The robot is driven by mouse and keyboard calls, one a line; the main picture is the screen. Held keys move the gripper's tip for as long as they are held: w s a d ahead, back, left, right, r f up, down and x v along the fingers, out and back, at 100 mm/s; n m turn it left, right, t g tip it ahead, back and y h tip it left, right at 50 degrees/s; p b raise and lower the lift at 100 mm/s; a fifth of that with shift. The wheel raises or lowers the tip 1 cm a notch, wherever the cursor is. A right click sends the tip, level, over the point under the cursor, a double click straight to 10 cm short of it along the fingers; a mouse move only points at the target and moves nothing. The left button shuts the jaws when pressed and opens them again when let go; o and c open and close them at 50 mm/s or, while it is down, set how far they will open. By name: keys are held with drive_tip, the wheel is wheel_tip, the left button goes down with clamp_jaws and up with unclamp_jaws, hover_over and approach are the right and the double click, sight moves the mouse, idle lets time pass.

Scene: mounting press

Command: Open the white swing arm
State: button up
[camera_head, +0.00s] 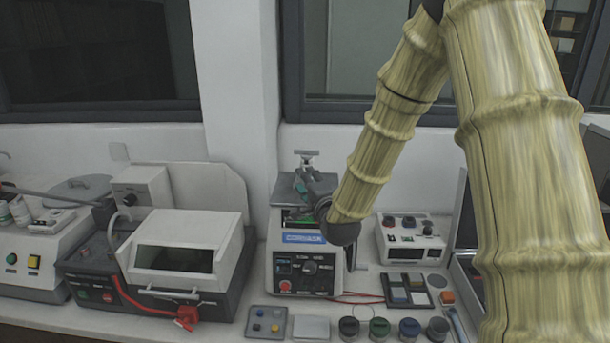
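The mounting press (299,262) stands on the bench in the middle of the head camera view. It has a grey-white body, a blue label and a dark control panel with a red button. A pale T-shaped handle (307,155) rises above its top.
Left of the press is a white-hooded machine (186,240) with a red-handled hose. Right is a white control box (410,240). Several dark-lidded jars (380,328), a grey tray (267,322) and a sample tray (407,290) line the front. Windows and wall stand behind.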

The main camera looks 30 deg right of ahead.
drive_tip(key=shift+w+d, duration=0.15)
drive_tip(key=shift+w, duration=0.55)
clamp_jaws()
